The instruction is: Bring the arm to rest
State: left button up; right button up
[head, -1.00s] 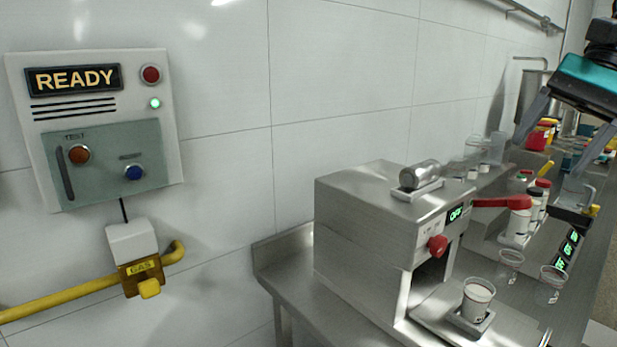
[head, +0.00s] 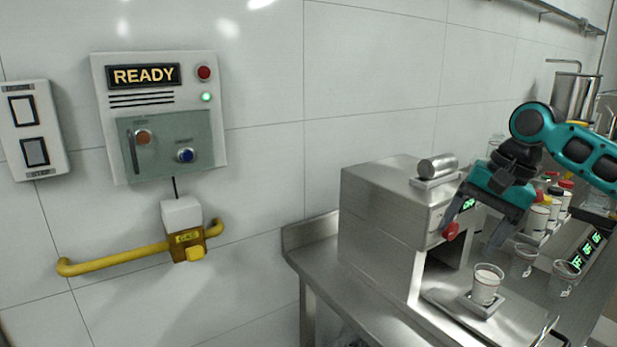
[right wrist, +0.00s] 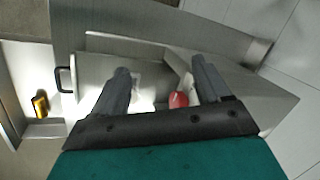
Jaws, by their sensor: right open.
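My right gripper (head: 472,232) is open and empty in the head view, in front of the right part of the steel mill (head: 378,215). Its fingers point down, near the mill's red knob (head: 451,231) and partly covering the green display. In the right wrist view the two spread fingers (right wrist: 157,88) show with the red knob (right wrist: 178,99) between them in the picture. I cannot tell the distance to the knob, but nothing is held. My left gripper is not in view.
A cup (head: 487,284) stands on the small tray below the mill's outlet. A metal cylinder (head: 437,167) lies on top of the mill. More cups (head: 523,260) stand to the right. A READY panel (head: 160,117) and yellow gas pipe (head: 115,261) are on the left wall.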

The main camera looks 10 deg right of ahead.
jog(key=w+a+f+n+t, duration=0.1)
jog(key=a+f+n, duration=0.1)
jog(key=a+f, duration=0.3)
jog(key=w+a+f+n, duration=0.1)
jog(key=a+f+n, duration=0.15)
jog(key=f, duration=0.55)
jog(key=s+a+f+n+t+y, duration=0.1)
jog(key=s+a+f+n+t, duration=0.1)
jog(key=s+a+f, duration=0.4)
jog(key=s+a+f+n+t+y, duration=0.2)
jog(key=a+f, duration=0.5)
jog(key=f, duration=0.3)
jog(key=s+d+f+t+h, duration=0.2)
jog(key=s+f, duration=0.1)
jog(key=s, duration=0.4)
jog(key=s+d+f+n+t+h, duration=0.1)
jog(key=s+d+f+t+h, duration=0.1)
jog(key=s, duration=0.6)
jog(key=shift+s+d+f, duration=0.25)
jog(key=shift+d+f, duration=0.55)
jog(key=shift+d, duration=0.05)
